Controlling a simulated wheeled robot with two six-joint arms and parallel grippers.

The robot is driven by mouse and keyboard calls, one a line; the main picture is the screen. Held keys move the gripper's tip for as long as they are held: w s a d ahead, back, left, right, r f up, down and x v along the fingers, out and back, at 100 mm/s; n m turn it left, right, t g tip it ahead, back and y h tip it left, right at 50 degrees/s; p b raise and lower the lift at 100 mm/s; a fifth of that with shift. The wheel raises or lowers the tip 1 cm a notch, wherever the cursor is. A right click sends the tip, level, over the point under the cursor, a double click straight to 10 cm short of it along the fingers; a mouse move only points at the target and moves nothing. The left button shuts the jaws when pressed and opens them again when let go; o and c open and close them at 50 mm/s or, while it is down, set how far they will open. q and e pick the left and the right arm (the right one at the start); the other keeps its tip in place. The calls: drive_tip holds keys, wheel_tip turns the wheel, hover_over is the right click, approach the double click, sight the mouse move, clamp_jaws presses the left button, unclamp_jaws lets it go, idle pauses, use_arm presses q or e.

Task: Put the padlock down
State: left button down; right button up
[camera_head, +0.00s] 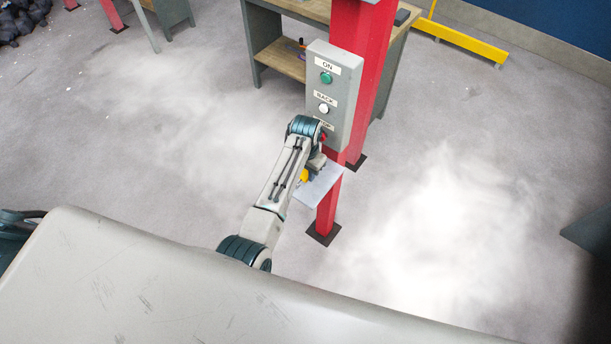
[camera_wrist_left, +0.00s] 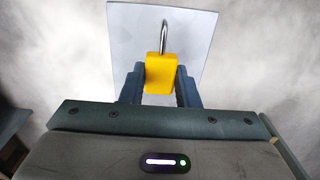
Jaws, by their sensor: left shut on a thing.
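The padlock (camera_wrist_left: 158,73) has a yellow body and a steel shackle. In the left wrist view it sits between the two fingers of my left gripper (camera_wrist_left: 159,88), which is shut on it. Behind it in that view is a light grey plate (camera_wrist_left: 195,35). In the head view the padlock (camera_head: 304,175) is a small yellow patch, mostly hidden by my left gripper (camera_head: 308,172). The grey plate (camera_head: 325,182) juts out from the red post just beside it. I cannot tell whether the padlock touches the plate. My right gripper does not show.
A workbench (camera_head: 275,45) stands behind. The floor to the right is clear.

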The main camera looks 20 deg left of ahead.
sight(305, 178)
use_arm(q)
wheel_tip(305, 178, down, 3)
drive_tip(key=shift+s+p, duration=0.15)
drive_tip(key=shift+p, duration=0.25)
drive_tip(key=shift+f, duration=0.1)
drive_tip(key=shift+f, duration=0.1)
drive_tip(key=c, duration=1.1)
unclamp_jaws()
wheel_tip(305, 178, up, 12)
drive_tip(key=shift+r+b, duration=0.15)
drive_tip(key=shift+b, duration=0.85)
drive_tip(key=shift+a, duration=0.1)
